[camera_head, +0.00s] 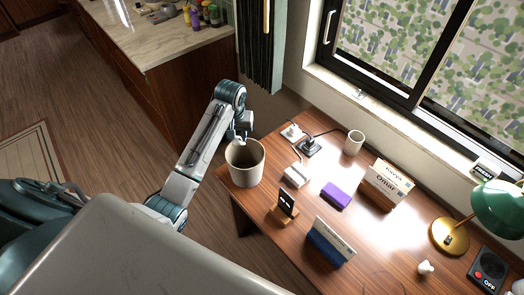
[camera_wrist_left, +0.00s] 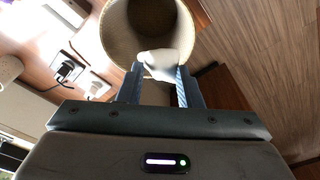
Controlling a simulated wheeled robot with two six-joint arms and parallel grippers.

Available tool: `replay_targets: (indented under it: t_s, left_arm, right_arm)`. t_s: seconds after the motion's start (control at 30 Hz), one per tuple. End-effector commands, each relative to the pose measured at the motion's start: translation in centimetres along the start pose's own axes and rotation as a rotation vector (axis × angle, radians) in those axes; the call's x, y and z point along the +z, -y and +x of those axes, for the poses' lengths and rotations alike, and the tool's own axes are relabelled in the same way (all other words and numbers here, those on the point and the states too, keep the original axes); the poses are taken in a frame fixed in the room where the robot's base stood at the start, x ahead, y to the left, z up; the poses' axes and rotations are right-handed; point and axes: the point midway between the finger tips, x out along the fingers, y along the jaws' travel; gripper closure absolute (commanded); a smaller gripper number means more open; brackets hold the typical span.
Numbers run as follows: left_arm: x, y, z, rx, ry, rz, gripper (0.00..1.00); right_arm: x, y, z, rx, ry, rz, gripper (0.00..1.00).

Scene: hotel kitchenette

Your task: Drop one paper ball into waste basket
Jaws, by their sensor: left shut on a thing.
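The waste basket (camera_head: 246,166) is a pale, open round bin at the left end of the desk, and its mouth faces up. My left gripper (camera_head: 241,138) is at the far side of its rim in the head view. In the left wrist view, my left gripper (camera_wrist_left: 156,88) is shut on a white crumpled paper ball (camera_wrist_left: 160,62). There the ball overlaps the near part of the basket's mouth (camera_wrist_left: 150,20). A small white crumpled thing, apparently another paper ball (camera_head: 426,267), lies on the desk near the lamp. My right gripper is not in view.
The wooden desk (camera_head: 375,240) holds a cup (camera_head: 354,142), a purple block (camera_head: 336,194), upright cards (camera_head: 331,243) and a green lamp (camera_head: 500,212). Power plugs and cables (camera_head: 308,145) lie just right of the basket. A window stands behind. Floor is open at left.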

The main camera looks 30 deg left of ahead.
Motion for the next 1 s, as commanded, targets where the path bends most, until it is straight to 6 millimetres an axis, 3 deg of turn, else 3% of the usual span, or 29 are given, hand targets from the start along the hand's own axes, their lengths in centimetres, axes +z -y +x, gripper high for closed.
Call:
replay_targets:
  t_s: [0.6, 0.97, 1.0]
  left_arm:
    - [0.7, 0.0, 5.4, -0.001, 0.002, -0.006, 0.89]
    - [0.7, 0.0, 5.9, -0.001, 0.001, -0.005, 0.89]
    - [0.7, 0.0, 5.9, -0.001, 0.001, -0.005, 0.64]
  right_arm:
    - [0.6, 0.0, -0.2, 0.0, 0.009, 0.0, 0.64]
    - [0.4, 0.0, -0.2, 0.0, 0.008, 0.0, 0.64]
    - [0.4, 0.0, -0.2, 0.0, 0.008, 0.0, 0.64]
